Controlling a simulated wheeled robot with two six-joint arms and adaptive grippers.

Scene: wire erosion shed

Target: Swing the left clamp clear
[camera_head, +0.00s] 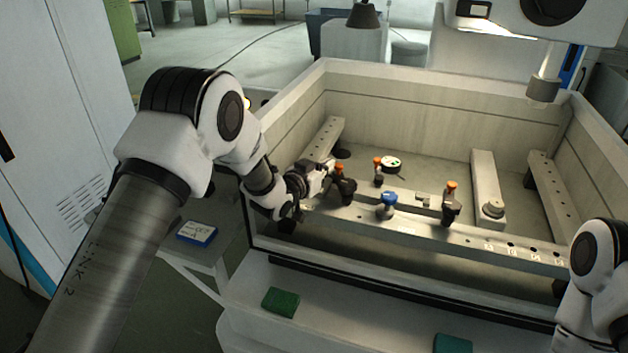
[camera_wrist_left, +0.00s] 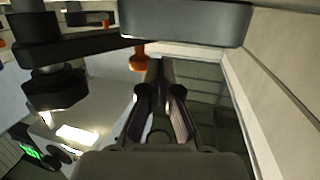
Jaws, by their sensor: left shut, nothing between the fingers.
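The left clamp (camera_head: 345,189) is a black clamp with an orange knob, at the left end of the front rail inside the tank. My left gripper (camera_head: 325,168) is close beside it, shut and empty; whether they touch is hidden. In the left wrist view the shut fingers (camera_wrist_left: 160,68) point toward a dark bar, with an orange knob (camera_wrist_left: 138,58) just left of the tips. My right arm shows at the right edge of the head view, but its gripper is out of view.
The front rail (camera_head: 420,222) also carries a blue knob (camera_head: 388,199) and another orange-knobbed clamp (camera_head: 451,204). A further orange knob (camera_head: 377,162) and a round white-topped part (camera_head: 392,163) stand behind. The tank walls (camera_head: 440,105) enclose them. A machine head (camera_head: 544,88) hangs at the upper right.

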